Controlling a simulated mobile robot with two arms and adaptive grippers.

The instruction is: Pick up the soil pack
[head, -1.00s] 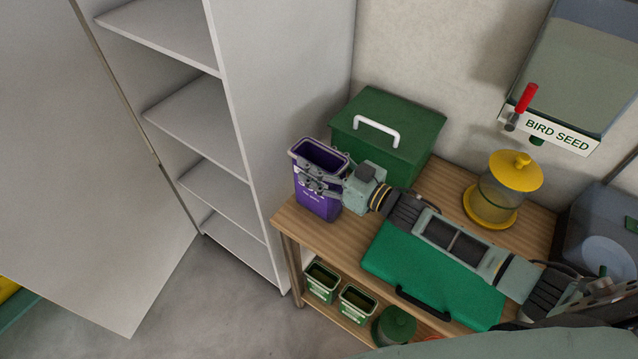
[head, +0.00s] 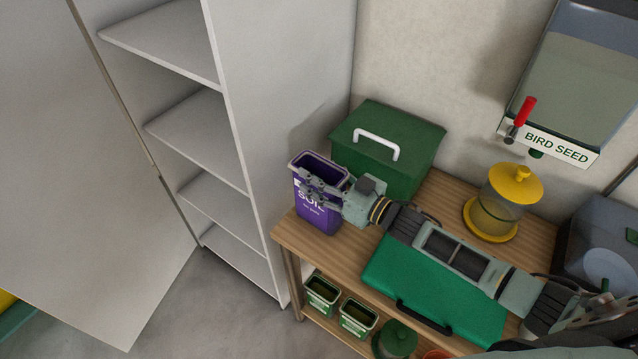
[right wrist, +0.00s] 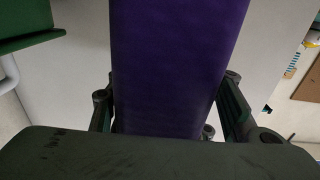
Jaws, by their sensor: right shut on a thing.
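The soil pack (head: 318,214) is a purple, open-topped container with white "SOIL" lettering. It stands upright at the left end of the wooden bench in the head view. My right gripper (head: 312,186) is shut on the upper part of the pack, reaching in from the right. In the right wrist view the purple pack (right wrist: 175,65) fills the middle, with my gripper's fingers (right wrist: 172,112) on either side of it. From the head view I cannot tell whether the pack's base touches the bench. My left gripper is not in view.
A green box with a white handle (head: 388,145) stands behind the pack. A green case (head: 435,290) lies under my right arm. A yellow-topped feeder (head: 497,205) and a bird seed dispenser (head: 560,95) are right. An open cabinet with empty shelves (head: 195,125) is left.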

